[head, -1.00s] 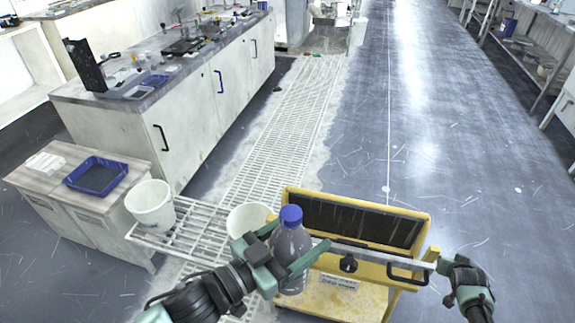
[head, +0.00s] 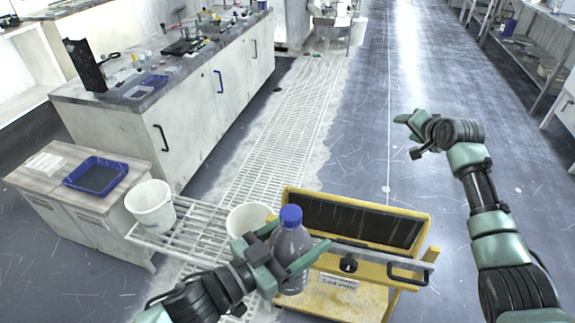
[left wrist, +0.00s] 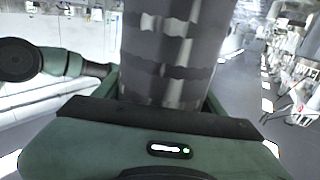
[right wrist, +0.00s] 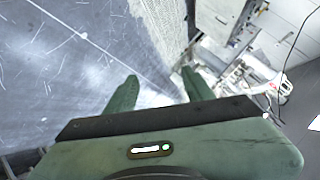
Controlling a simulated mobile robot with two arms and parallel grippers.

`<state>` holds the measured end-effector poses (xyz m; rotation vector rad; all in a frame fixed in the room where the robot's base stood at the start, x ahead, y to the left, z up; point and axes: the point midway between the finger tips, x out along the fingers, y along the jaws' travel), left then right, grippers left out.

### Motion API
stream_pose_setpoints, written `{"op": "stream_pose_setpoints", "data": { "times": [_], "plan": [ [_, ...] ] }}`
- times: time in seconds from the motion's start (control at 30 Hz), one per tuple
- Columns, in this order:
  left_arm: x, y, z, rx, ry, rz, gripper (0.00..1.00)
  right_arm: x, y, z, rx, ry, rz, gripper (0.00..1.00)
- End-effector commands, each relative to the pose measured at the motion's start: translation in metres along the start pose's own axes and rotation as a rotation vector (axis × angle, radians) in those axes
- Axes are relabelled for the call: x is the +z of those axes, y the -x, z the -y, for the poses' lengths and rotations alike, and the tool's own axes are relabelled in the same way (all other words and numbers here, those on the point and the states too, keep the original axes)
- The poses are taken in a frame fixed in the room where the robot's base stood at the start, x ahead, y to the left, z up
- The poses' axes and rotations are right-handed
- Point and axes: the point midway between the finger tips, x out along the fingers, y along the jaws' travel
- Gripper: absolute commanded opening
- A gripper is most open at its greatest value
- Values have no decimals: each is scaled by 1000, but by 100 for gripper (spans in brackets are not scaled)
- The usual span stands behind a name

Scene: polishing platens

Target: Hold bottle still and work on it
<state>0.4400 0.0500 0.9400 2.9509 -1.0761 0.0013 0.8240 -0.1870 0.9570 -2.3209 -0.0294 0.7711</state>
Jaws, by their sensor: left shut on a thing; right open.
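The bottle (head: 291,246) is grey and translucent with a blue cap (head: 291,215). It stands upright in my left gripper (head: 297,258), whose fingers are shut around its body, in front of the yellow cart. In the left wrist view the bottle's body (left wrist: 172,50) fills the middle between the fingers. My right gripper (head: 408,124) is raised over the open floor, well to the right of and above the bottle in the head view. In the right wrist view its fingers (right wrist: 158,88) are apart with nothing between them.
The yellow cart (head: 425,216) with a dark panel and black handle stands behind and right of the bottle. A blue tray (head: 95,177) lies on a low cabinet.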

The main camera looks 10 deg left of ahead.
Motion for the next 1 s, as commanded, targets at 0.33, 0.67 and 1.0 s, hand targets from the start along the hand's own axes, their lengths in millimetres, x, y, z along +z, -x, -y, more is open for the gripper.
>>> {"op": "stream_pose_setpoints", "data": {
  "times": [0.33,0.67,1.0],
  "plan": [
    [0,0,0,0,0,-1,0,38,54,164,-163,-41,220,52],
    [0,0,0,0,0,-1,0,117,143,276,-186,20,502,52],
    [0,0,0,0,0,-1,0,225,264,303,58,216,789,52]
  ]
}}
